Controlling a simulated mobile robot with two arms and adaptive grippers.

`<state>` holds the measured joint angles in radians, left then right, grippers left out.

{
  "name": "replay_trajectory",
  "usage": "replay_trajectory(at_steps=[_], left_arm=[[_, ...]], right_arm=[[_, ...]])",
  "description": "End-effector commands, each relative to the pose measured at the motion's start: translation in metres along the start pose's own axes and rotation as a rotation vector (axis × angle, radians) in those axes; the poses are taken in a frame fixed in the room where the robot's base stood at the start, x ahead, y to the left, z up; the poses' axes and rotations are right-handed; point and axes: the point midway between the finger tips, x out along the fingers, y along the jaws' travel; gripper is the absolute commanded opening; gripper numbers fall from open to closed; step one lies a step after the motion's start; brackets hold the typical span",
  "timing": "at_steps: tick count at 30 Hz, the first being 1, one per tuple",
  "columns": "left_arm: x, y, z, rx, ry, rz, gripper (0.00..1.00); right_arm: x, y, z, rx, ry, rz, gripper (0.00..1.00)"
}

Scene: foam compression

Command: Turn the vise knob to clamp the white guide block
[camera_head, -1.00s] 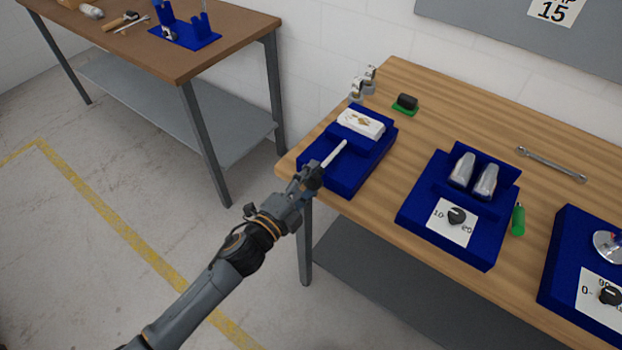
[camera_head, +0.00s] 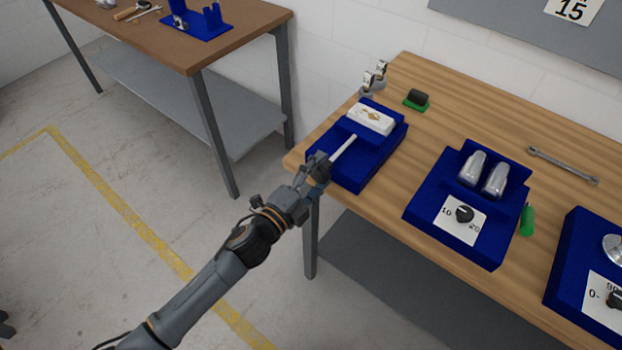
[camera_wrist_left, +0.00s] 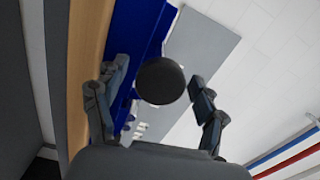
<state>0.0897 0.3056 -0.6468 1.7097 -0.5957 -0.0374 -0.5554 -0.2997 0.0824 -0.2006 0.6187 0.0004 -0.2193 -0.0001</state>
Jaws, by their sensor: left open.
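The blue vise (camera_head: 350,176) sits at the left end of the wooden table. The white guide block (camera_head: 371,119), with a gold-coloured mark on top, lies at its back. A white rod (camera_head: 343,150) runs from the vise toward my left gripper (camera_head: 316,168). In the left wrist view, the round black knob (camera_wrist_left: 160,81) faces the camera between the spread fingers of that gripper. The fingers are open, with a visible gap at the right finger; I cannot tell whether the left finger touches the knob. In the head view the gripper hides most of the knob. My right gripper is out of view.
Right of the vise stands a blue fixture (camera_head: 424,204) with two silver cylinders and a dial. Another blue fixture (camera_head: 569,255) stands farther right. A wrench (camera_head: 563,165) and a black piece on a green base (camera_head: 416,100) lie behind. Bare tabletop separates them.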

Motion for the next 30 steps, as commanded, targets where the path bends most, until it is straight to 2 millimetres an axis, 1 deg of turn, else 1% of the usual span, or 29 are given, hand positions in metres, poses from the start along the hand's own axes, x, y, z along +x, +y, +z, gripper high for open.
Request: replay_trajectory(at_steps=[5, 12, 15, 18, 23, 30], left_arm=[[-0.024, 0.001, 0.0, 0.0, -0.001, 0.003, 0.71], [-0.077, 0.002, 0.0, 0.0, -0.001, 0.005, 0.71], [-0.094, 0.002, 0.0, -0.001, -0.001, 0.005, 0.71], [-0.107, 0.002, 0.0, 0.0, -0.001, 0.004, 0.71], [-0.117, 0.001, 0.001, 0.0, -0.001, 0.002, 0.71], [-0.118, 0.001, 0.0, 0.001, 0.0, 0.001, 0.71]], right_arm=[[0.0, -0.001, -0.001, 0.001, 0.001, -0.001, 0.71], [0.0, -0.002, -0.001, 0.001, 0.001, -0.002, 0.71], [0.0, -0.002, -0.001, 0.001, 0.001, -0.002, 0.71], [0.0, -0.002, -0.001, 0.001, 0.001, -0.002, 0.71], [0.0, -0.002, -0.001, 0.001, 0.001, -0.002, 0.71], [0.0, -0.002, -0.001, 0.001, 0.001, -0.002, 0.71]])
